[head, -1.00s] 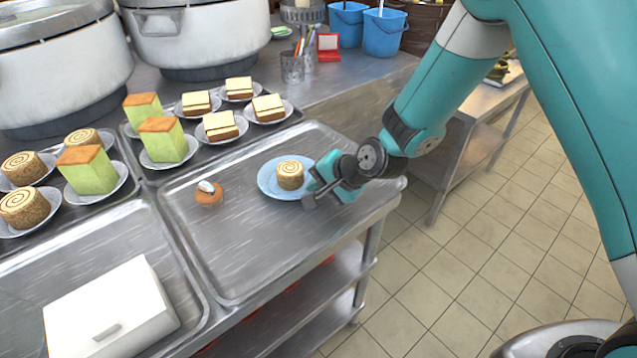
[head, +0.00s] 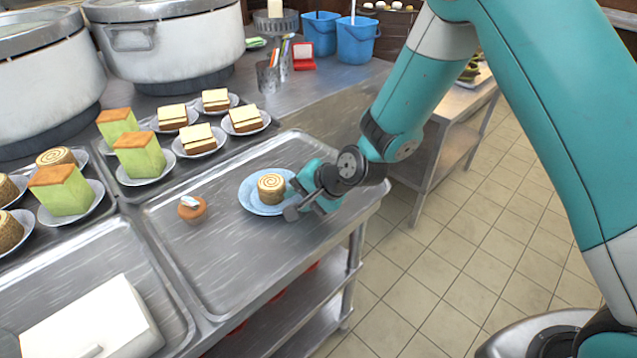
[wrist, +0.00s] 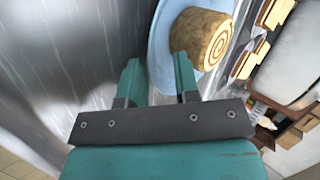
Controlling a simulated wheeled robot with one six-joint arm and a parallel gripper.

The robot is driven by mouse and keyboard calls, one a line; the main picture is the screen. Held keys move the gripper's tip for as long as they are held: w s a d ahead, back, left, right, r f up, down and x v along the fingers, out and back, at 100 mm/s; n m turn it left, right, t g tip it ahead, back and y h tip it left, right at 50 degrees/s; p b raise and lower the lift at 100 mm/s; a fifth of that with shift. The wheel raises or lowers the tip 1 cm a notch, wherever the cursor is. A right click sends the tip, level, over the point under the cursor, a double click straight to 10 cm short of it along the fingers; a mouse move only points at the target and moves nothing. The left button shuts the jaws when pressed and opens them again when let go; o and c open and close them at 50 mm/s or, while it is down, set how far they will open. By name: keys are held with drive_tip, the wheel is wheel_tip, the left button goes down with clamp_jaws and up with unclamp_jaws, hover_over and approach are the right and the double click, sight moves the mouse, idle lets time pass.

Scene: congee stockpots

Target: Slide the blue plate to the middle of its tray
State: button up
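The blue plate (head: 250,200) lies on the right-hand metal tray (head: 215,270), nearer its far right part than its middle. A swirl-topped roll cake (head: 271,188) stands upright on the plate. My gripper (head: 298,197) is low at the plate's right side. In the wrist view my gripper (wrist: 157,62) has its two fingers apart, with nothing clamped between them. The plate (wrist: 161,35) shows its rim edge between and beyond the fingers, with the roll cake (wrist: 205,38) past the right finger. I cannot tell whether a finger touches the rim.
A small brown bun (head: 193,211) with a white top sits on the same tray, left of the plate. Plated cakes (head: 199,140) fill the tray behind. A white box (head: 95,325) lies on the front left tray. The tray's front part is clear.

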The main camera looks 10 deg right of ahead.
drive_tip(key=v, duration=1.7)
drive_tip(key=s+r+n+g+h+p, duration=0.1)
drive_tip(key=s+r+n+g+p, duration=0.1)
drive_tip(key=s+r+n, duration=0.4)
drive_tip(key=s+r+n+g+h+p, duration=0.1)
drive_tip(key=s+r+n+g, duration=0.2)
drive_tip(key=s+r+n, duration=0.4)
drive_tip(key=s+n, duration=0.1)
drive_tip(key=s, duration=0.4)
drive_tip(key=shift+s+d+h+p, duration=0.25)
drive_tip(key=shift+s+h+p, duration=0.15)
drive_tip(key=shift+r, duration=0.15)
